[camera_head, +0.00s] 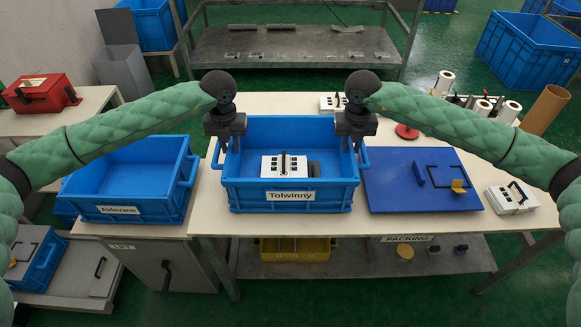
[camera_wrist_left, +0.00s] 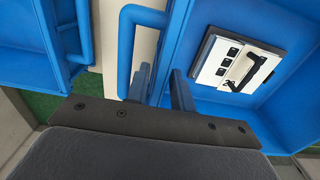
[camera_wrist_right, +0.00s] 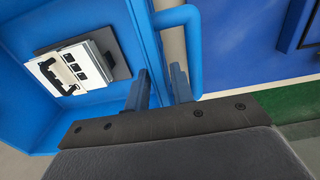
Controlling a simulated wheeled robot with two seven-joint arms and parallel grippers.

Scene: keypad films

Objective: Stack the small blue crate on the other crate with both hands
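The blue crate labelled Tolwinny (camera_head: 290,207) stands level on the table, with a white keypad unit (camera_head: 284,166) and a dark piece inside. My left gripper (camera_head: 232,145) has its fingers on either side of this crate's left wall, shut on it; the fingers also show in the left wrist view (camera_wrist_left: 163,88). My right gripper (camera_head: 351,145) is likewise shut on the right wall, and its fingers show in the right wrist view (camera_wrist_right: 158,88). The other blue crate (camera_head: 118,213), empty and with a small label, stands to the left on a lower surface.
A blue panel (camera_head: 400,195) with a dark handle and a yellow piece lies right of the Tolwinny crate. Another keypad unit (camera_head: 512,198) is at the table's right end. White rolls and a brown tube (camera_head: 545,110) stand behind. A red box (camera_head: 41,94) is far left.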

